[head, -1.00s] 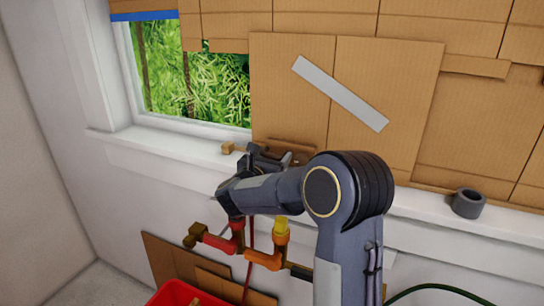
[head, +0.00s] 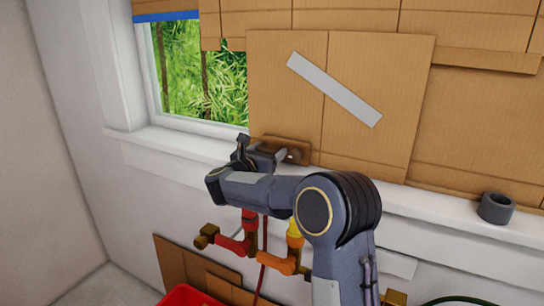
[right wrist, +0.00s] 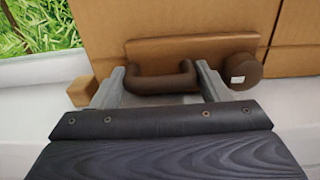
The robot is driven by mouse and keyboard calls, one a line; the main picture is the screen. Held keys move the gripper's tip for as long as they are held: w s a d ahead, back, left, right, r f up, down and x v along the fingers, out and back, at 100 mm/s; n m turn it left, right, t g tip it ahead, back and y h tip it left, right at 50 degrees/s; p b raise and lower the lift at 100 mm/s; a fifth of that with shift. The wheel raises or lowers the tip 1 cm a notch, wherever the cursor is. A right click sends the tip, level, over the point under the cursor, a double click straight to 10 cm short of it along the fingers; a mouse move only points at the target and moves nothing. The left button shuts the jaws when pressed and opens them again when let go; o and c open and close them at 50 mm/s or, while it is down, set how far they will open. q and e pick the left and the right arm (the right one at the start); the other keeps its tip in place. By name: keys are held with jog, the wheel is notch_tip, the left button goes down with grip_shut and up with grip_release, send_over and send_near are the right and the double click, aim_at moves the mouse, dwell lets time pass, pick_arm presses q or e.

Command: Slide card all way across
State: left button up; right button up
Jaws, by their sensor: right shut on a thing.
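A large cardboard panel (head: 378,95) with a slanted grey tape strip (head: 333,90) covers the right part of the window. A brown wooden plate (head: 292,143) is at its lower left edge; in the right wrist view the plate (right wrist: 190,49) bears a dark handle (right wrist: 160,84) and a round knob (right wrist: 242,71). My right gripper (head: 268,156) is shut on the handle, with one finger at each end of it in the right wrist view (right wrist: 162,82). My left gripper is not in view.
The open window part (head: 205,80) shows greenery left of the panel. A small wooden block (right wrist: 82,92) is left of the gripper, close to it. A grey ring (head: 496,208) stands on the white sill (head: 170,146). Red and orange pipes (head: 240,245) run below.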

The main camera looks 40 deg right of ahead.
jog(key=shift+r, duration=0.1)
jog(key=o, duration=1)
jog(key=shift+w+a, duration=0.1)
jog(key=shift+w, duration=0.1)
jog(key=shift+a, duration=0.1)
jog(key=shift+s+a, duration=0.15)
jog(key=shift+a, duration=0.1)
jog(key=b+v, duration=0.2)
jog(key=v, duration=0.5)
jog(key=shift+s, duration=0.1)
